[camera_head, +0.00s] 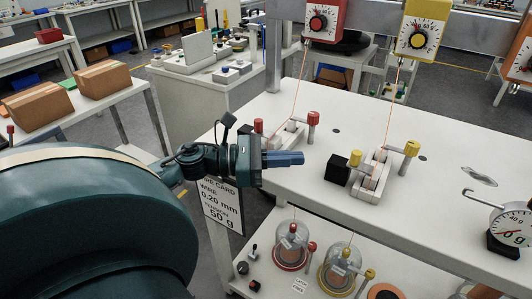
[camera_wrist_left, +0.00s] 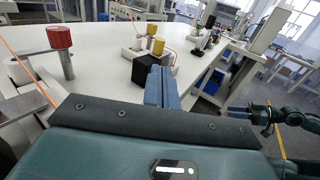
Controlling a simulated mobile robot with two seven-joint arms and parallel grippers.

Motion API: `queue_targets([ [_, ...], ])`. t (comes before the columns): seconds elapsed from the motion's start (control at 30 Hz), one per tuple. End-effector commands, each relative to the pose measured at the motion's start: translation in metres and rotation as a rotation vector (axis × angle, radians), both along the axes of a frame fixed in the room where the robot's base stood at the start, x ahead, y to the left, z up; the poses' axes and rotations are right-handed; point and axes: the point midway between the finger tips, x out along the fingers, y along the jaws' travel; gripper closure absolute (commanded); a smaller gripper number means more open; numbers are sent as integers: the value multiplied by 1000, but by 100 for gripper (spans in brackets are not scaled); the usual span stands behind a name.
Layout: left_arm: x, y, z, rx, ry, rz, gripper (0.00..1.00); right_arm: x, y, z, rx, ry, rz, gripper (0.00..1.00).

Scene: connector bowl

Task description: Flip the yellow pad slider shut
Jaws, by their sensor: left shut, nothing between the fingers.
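The yellow pad station stands on the white table: a pale clamp (camera_head: 371,178) with a yellow-topped part (camera_head: 355,158) at its left and a yellow-topped post (camera_head: 412,148) at its right. Yellow tops also show in the left wrist view (camera_wrist_left: 157,47), beyond a black block (camera_wrist_left: 145,70). I cannot tell how far the slider is open. My left gripper (camera_head: 301,158) is shut and empty, its blue fingers left of the black block and apart from it. A gripper that looks like my right one (camera_wrist_left: 230,111) shows small at the right of the wrist view; its jaw state is unclear.
A red-topped post (camera_head: 313,119) and its pale clamp stand behind my left fingers. Thin orange wires run up to the red dial (camera_head: 325,22) and yellow dial (camera_head: 420,38). A gauge (camera_head: 514,222) stands at the right. Glass domes sit on the lower shelf. The table front is clear.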

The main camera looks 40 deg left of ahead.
Motion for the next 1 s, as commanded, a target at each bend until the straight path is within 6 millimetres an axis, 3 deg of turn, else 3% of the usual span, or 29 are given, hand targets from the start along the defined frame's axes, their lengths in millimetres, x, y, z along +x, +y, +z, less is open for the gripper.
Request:
queue_targets([
  [0.3,-28,27,-1,-1,1,1,100,0,0,-1,4,-2,0,64],
  [1.0,-31,29,0,-1,1,0,100,-2,0,-1,3,1,4,64],
])
